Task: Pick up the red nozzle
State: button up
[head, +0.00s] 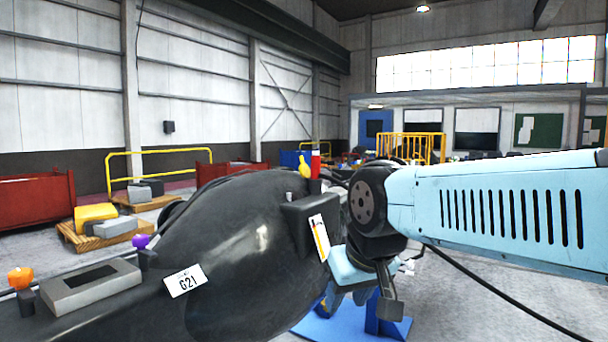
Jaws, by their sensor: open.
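The red nozzle (316,163) appears as a small upright red piece with a pale band, at the top right of a large glossy black casting (235,235). A yellow piece (304,167) stands close beside it on the left. My light blue arm reaches in from the right. My gripper (388,300) is at the arm's end, below and to the right of the nozzle, apart from it. It is open; its fingertips are hard to make out against the dark wrist.
A grey box (90,287), an orange knob (20,278) and a purple knob (140,242) are on the casting's left. A black block (308,222) juts out below the nozzle. A dark cable (490,302) runs at lower right. Open floor (470,320) shows there.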

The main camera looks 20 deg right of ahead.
aim_at(315, 160)
jog(key=u, duration=0.1)
jog(key=i, duration=1)
jog(key=z, duration=0.1)
